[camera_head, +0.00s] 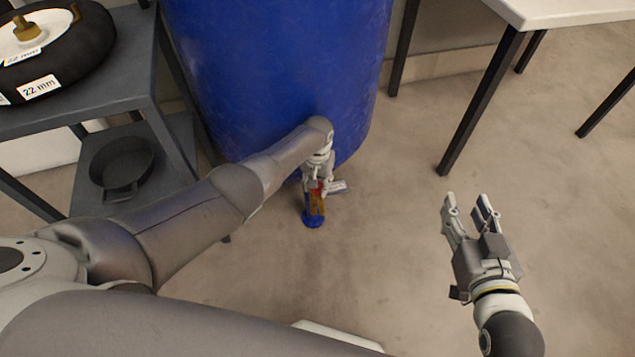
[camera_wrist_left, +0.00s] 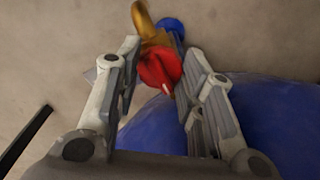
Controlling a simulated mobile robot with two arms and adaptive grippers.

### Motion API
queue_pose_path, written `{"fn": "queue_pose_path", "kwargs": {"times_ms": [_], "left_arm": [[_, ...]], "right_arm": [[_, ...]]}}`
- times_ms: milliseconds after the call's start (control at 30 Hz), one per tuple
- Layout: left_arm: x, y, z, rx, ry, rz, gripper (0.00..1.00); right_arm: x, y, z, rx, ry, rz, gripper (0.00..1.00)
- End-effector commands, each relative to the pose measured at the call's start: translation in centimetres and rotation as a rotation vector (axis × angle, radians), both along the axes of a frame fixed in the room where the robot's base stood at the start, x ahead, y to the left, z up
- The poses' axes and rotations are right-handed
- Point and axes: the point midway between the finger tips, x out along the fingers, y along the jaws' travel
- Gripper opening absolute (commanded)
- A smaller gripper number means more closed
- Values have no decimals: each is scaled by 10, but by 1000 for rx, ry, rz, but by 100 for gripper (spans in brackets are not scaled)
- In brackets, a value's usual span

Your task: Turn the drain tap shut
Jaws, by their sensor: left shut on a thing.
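The drain tap (camera_head: 314,208) sits low at the front of the large blue barrel (camera_head: 275,70). It has a brass body, a red handle and a blue end. My left gripper (camera_head: 318,186) is down at the tap. In the left wrist view, the red handle (camera_wrist_left: 160,68) lies between the fingers of my left gripper (camera_wrist_left: 163,75), which are shut on it. The brass body (camera_wrist_left: 150,32) and a blue part (camera_wrist_left: 172,26) show beyond it. My right gripper (camera_head: 468,205) is open and empty above the floor, right of the barrel.
A dark shelf unit (camera_head: 140,85) stands at the left, with a black coil (camera_head: 75,50) labelled 22 mm on top and a black pan (camera_head: 122,165) below. A white-topped table (camera_head: 565,10) stands at the upper right. The floor between is clear.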

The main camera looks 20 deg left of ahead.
Motion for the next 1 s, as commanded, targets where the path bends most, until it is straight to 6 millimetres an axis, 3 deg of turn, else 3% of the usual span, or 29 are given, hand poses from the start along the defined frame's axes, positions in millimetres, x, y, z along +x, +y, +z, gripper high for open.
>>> {"fn": "queue_pose_path", "kwargs": {"times_ms": [133,167,300,767,1000], "left_arm": [[1,-1,0,-3,-2,2,12],[1,-1,1,-3,-2,2,39],[1,-1,1,-2,-2,2,57],[1,0,4,-2,-1,0,58],[1,0,24,-3,-3,0,58]], "right_arm": [[0,0,0,0,0,0,40],[0,0,0,0,0,0,40],[0,0,0,0,-1,0,40],[0,0,0,1,-2,1,40],[0,0,0,1,-2,1,40]]}}
